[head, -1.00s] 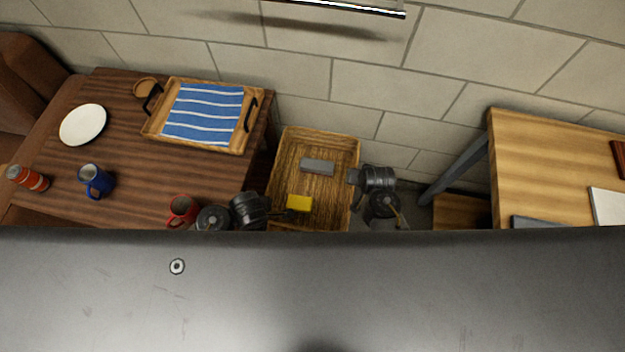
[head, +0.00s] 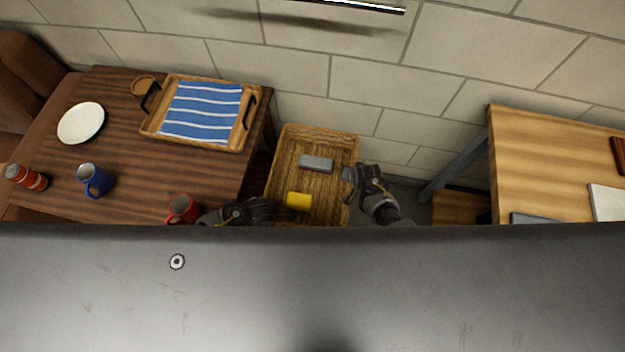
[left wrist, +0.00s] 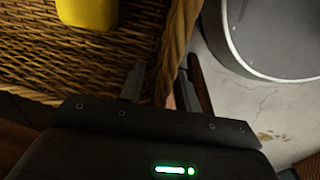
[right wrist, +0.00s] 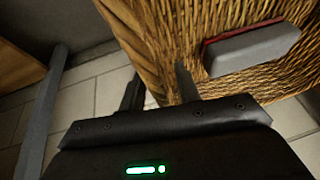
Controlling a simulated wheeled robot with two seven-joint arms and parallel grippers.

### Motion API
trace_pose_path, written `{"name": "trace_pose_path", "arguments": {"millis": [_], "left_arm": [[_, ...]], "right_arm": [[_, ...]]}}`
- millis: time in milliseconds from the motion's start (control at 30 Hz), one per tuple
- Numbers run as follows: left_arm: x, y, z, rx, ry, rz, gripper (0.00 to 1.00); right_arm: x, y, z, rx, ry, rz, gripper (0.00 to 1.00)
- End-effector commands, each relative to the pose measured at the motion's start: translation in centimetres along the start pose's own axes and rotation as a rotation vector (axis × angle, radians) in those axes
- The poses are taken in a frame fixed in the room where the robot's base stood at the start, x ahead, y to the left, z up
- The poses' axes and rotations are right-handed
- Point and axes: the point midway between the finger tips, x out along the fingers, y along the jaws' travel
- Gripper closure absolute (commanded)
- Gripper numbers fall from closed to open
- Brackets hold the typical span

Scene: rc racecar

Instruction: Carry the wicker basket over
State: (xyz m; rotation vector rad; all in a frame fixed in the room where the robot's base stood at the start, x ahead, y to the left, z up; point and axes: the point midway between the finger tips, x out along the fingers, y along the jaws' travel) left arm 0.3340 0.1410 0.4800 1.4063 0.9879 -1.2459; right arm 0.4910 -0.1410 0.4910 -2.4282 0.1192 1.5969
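The wicker basket (head: 280,158) is a rectangular tray on the low level between two tables. A grey block (head: 317,163) with a red edge and a yellow block (head: 298,200) lie in it. My left gripper (head: 268,207) is at the basket's left wall. In the left wrist view its fingers (left wrist: 163,82) straddle the wicker rim (left wrist: 180,40). My right gripper (head: 349,180) is at the right wall. In the right wrist view its fingers (right wrist: 158,85) straddle that wall (right wrist: 135,30). Both look open around the wicker; firm contact is not visible.
The left table (head: 120,182) holds a tray (head: 152,128) with a striped cloth, a plate (head: 81,123), a blue mug (head: 94,179), a red mug (head: 182,208) and a red bottle (head: 27,177). A wooden table (head: 545,155) stands right; a wall is behind.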

Motion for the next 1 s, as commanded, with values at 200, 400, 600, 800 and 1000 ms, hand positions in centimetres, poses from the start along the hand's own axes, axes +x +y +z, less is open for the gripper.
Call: {"name": "trace_pose_path", "arguments": {"millis": [200,400,600,800,1000], "left_arm": [[0.32,0.02,-0.04,-0.001,0.001,0.0,0.67],[0.31,0.02,-0.03,0.0,0.001,0.0,0.69],[0.3,0.02,-0.02,0.0,0.001,0.0,0.95],[0.3,0.02,-0.01,0.0,0.001,0.0,1.0],[0.29,0.02,-0.01,0.0,0.0,0.0,1.0]], "right_arm": [[0.31,-0.01,0.03,0.0,0.0,-0.001,0.67],[0.3,-0.01,0.03,0.0,0.0,0.0,0.69],[0.29,0.0,0.04,0.0,0.0,0.0,0.95],[0.29,0.0,0.04,0.0,0.0,0.0,1.0],[0.29,0.0,0.04,0.0,0.0,0.0,1.0]]}}
